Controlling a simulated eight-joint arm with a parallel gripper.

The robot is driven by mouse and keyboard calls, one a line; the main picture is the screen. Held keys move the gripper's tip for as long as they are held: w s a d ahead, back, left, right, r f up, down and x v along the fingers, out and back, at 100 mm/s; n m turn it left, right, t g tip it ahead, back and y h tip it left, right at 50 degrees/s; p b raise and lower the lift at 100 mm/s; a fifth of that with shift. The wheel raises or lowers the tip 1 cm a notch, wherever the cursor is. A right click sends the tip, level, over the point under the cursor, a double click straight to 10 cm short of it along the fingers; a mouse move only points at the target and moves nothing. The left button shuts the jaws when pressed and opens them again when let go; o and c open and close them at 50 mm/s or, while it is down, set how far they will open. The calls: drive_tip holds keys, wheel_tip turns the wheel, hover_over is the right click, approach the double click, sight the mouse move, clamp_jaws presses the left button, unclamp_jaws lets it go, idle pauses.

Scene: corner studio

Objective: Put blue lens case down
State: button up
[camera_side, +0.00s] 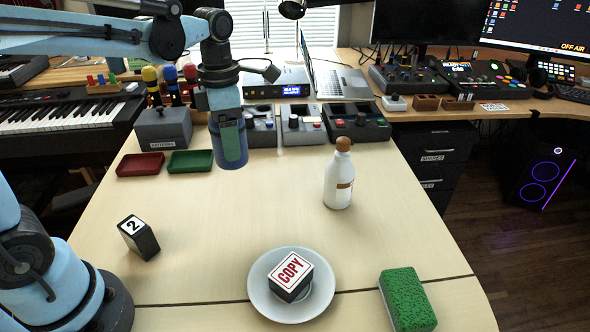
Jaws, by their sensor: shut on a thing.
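The blue lens case (215,150) is a dark blue upright cylinder in the upper left middle of the side view. My gripper (232,138) points down and is shut on it, with one greenish finger lying across its near face and hiding part of it. The far finger is hidden behind the case. The case appears to hang above the pale wooden table (240,210), but its exact height cannot be told.
Left of the case are a red tray (140,165) and a green tray (190,161). A white bottle (338,185) stands right. In front are a saucer (259,300) holding a COPY block (290,272), a green sponge (407,299) and a number 2 block (138,238). The table's middle is clear.

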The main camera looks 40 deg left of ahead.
drive_tip(key=w+d+m, duration=0.2)
drive_tip(key=w+d, duration=0.4)
drive_tip(key=d, duration=0.3)
drive_tip(key=shift+w+a+f, duration=1)
drive_tip(key=shift+a+f, duration=0.7)
drive_tip(key=shift+f, duration=0.3)
drive_tip(key=shift+w+a+f, duration=0.95)
drive_tip(key=shift+a+f, duration=0.7)
drive_tip(key=shift+f, duration=0.4)
drive_tip(key=shift+w+a+f, duration=1)
drive_tip(key=shift+a+f, duration=0.7)
drive_tip(key=shift+f, duration=0.3)
drive_tip(key=shift+f, duration=0.15)
drive_tip(key=o, duration=1.3)
